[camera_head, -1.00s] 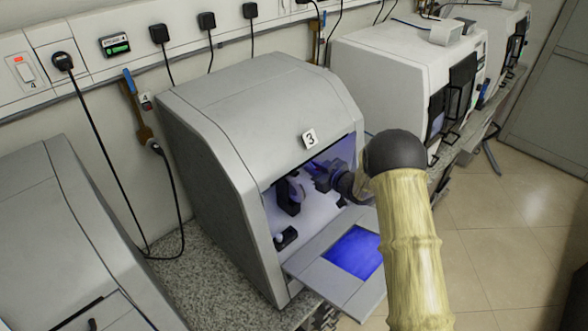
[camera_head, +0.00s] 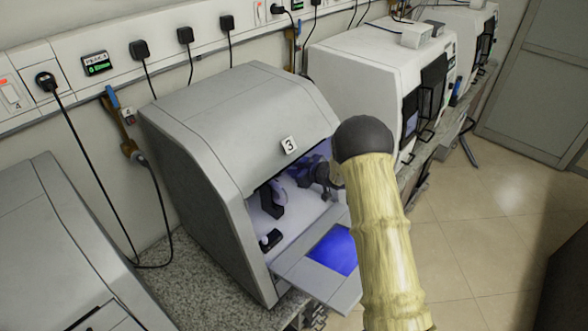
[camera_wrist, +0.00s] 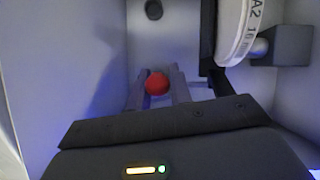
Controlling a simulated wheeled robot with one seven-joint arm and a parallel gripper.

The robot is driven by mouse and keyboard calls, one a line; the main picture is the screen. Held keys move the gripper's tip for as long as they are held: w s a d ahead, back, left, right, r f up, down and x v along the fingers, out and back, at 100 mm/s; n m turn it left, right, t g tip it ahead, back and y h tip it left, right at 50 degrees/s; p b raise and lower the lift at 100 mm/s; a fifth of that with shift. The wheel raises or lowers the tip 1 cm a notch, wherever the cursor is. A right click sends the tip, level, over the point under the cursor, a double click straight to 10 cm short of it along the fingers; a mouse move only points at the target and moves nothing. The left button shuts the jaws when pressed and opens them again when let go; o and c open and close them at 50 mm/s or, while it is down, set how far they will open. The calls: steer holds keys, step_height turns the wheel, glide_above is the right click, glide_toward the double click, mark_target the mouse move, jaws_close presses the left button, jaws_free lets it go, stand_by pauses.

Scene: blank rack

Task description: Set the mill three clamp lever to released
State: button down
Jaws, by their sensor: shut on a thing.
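Mill three (camera_head: 225,125) is a grey cabinet with a "3" label, its front flap folded down. My gripper (camera_head: 322,178) reaches inside it from the right, partly hidden by the hood and my arm. In the wrist view, a red ball knob (camera_wrist: 157,84), apparently the clamp lever's end, sits between the two fingers of my gripper (camera_wrist: 158,90), which are shut on it. The lever's shaft is hidden, so I cannot tell its angle. A white disc (camera_wrist: 236,32) marked "A2 16" stands upright in a dark holder at the upper right.
The flap carries a lit blue screen (camera_head: 333,249) below my arm. Inside, a grey block (camera_wrist: 280,45) sits right of the disc, and a dark round fitting (camera_wrist: 153,10) is on the back wall. A white machine (camera_head: 375,75) stands to the right; floor is open farther right.

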steer(key=shift+r, duration=0.15)
steer(key=c, duration=1.3)
jaws_free()
steer(key=shift+d, duration=0.1)
steer(key=b+v, duration=0.5)
steer(key=v, duration=1.2)
steer(key=shift+s, duration=0.15)
